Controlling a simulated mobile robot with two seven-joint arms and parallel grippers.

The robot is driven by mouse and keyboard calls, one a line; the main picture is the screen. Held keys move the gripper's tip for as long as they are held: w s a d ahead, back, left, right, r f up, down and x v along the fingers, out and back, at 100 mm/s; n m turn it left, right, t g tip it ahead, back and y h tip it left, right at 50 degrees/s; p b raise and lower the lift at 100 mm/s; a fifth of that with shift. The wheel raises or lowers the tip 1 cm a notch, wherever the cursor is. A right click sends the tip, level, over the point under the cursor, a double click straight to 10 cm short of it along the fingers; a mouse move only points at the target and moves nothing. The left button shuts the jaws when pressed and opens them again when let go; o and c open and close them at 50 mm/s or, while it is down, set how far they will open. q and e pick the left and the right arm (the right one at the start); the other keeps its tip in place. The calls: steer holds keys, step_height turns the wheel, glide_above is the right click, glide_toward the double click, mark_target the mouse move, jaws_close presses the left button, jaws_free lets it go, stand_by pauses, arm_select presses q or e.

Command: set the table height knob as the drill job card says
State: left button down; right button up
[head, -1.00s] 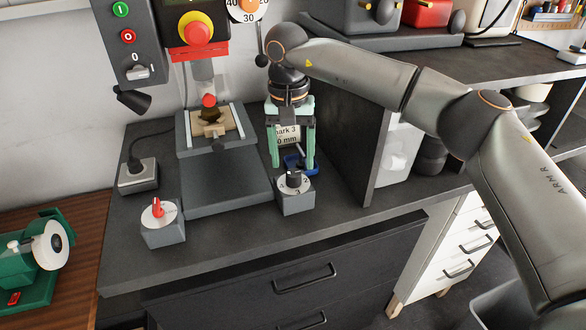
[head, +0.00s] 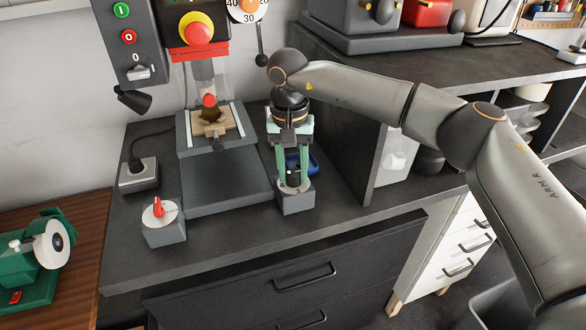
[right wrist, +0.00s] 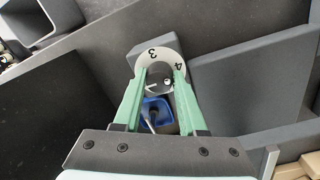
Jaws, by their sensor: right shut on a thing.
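A black knob (head: 293,179) sits on a white numbered dial on a small grey box (head: 297,204) at the bench's front right. My right gripper (head: 293,187) points down and is shut on this knob, one green finger on each side. In the right wrist view the gripper (right wrist: 161,74) holds the dark knob (right wrist: 157,88) over the dial (right wrist: 153,57), where a 3 and a 4 show. I cannot tell surely which mark the knob points at. The job card is hidden behind my gripper. My left gripper is not in view.
A second grey box with a red knob (head: 158,207) stands at the front left. The drill press base (head: 225,180) lies between the boxes, with a wooden workpiece (head: 205,128) behind. A dark panel (head: 345,140) rises to the right.

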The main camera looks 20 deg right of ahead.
jaws_close()
steer(key=m, duration=0.3)
steer(key=shift+m, duration=0.3)
steer(key=m, duration=0.3)
steer(key=shift+w+m, duration=0.1)
steer(key=shift+m, duration=0.2)
steer(key=m, duration=0.5)
steer(key=shift+p, duration=0.3)
steer(key=shift+w+m+y, duration=0.1)
steer(key=shift+m+y, duration=0.2)
steer(key=shift+m, duration=2.5)
steer(key=shift+d+r, duration=0.1)
